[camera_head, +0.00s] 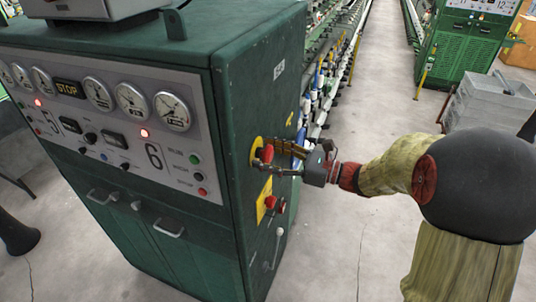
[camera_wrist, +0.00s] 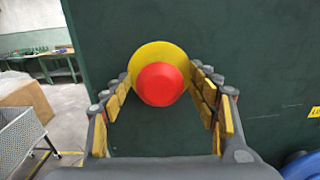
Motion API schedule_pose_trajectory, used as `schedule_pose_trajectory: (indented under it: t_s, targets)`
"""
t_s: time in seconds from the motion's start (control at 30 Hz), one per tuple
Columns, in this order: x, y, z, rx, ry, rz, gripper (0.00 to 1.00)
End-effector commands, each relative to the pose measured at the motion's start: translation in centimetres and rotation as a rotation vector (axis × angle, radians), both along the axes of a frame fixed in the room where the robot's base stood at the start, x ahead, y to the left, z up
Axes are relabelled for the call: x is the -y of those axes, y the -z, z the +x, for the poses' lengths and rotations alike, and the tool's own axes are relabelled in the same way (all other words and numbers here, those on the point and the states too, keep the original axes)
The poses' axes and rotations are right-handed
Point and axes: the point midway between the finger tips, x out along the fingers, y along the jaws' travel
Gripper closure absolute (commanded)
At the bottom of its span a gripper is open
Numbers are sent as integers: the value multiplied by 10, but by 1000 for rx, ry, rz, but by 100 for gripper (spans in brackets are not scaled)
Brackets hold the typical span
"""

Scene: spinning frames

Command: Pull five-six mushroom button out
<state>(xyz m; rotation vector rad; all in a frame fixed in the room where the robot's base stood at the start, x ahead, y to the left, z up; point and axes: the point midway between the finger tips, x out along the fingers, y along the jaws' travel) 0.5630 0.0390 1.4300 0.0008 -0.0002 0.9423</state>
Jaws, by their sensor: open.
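The red mushroom button (camera_head: 267,153) sits on a yellow round plate (camera_head: 256,150) on the right side wall of the green machine cabinet (camera_head: 225,210). In the wrist view the red button (camera_wrist: 160,84) is a round dome in front of its yellow disc (camera_wrist: 158,55). My gripper (camera_head: 275,158) is at that side wall, pointing at the button. In the wrist view my gripper's fingers (camera_wrist: 162,95) are open, one on each side of the button. Both fingers appear apart from the button, with gaps showing. How deep the fingertips reach around it I cannot tell.
Below, a second red knob (camera_head: 270,202) sits by a yellow plate (camera_head: 264,198), with a pale lever (camera_head: 278,247) under it. The front panel (camera_head: 110,110) carries gauges and the numbers 5 and 6. A grey crate (camera_head: 487,103) stands at right. Floor beside the cabinet is clear.

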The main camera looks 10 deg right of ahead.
Motion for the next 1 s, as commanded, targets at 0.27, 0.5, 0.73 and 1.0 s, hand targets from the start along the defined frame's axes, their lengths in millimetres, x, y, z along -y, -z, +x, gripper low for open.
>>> schedule_pose_trajectory:
  t_s: [0.27,0.5,0.73,1.0]
  targets:
    - [0,0,0,0,0,0,51]
    - [0,0,0,1,0,-1,64]
    - [0,0,0,1,0,-1,78]
    - [0,0,0,1,0,-1,93]
